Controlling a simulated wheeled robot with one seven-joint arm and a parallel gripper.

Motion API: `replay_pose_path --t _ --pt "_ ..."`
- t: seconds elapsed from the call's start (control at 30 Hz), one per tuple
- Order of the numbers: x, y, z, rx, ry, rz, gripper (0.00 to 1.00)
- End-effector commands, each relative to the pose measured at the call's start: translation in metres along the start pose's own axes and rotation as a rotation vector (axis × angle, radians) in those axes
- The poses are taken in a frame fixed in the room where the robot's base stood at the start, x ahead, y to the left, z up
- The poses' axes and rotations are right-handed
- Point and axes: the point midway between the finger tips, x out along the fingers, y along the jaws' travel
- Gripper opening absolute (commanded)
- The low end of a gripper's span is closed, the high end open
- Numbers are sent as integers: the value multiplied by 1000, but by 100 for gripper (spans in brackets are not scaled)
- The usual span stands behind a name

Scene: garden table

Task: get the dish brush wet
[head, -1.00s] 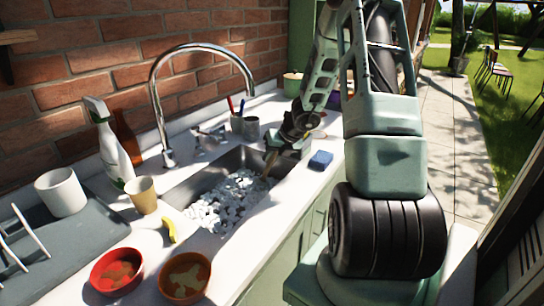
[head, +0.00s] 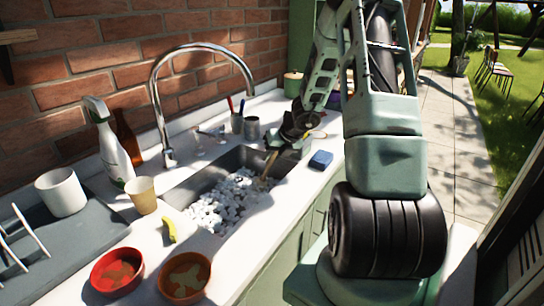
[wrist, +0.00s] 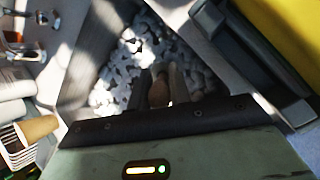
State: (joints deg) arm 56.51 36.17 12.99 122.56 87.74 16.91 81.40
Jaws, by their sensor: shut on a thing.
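The dish brush shows as a thin brownish handle (head: 266,168) slanting down from my gripper (head: 275,154) at the far right end of the sink. In the wrist view the brown handle (wrist: 158,91) is between the two fingers of my gripper (wrist: 164,86), which is shut on it. The brush head is hidden, so I cannot tell whether it touches anything. The sink (head: 190,187) holds a heap of white and grey lumps (head: 222,203), foam or pebbles. The lumps also show beyond the fingers in the wrist view (wrist: 130,68). The chrome tap (head: 158,103) arches over the sink; no running water shows.
A blue sponge (head: 321,159) lies right of my gripper. A yellow item (head: 169,230), tan cup (head: 142,195), red bowl (head: 116,272) and orange bowl (head: 185,276) stand near the sink's near end. A spray bottle (head: 112,150) stands by the brick wall.

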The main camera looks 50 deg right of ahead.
Motion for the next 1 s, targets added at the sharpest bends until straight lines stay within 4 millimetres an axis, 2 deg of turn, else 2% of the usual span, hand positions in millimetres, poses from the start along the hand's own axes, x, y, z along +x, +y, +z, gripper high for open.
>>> replay_pose_path --t 1.0 --pt "-98 37 50 -1 0 0 0"
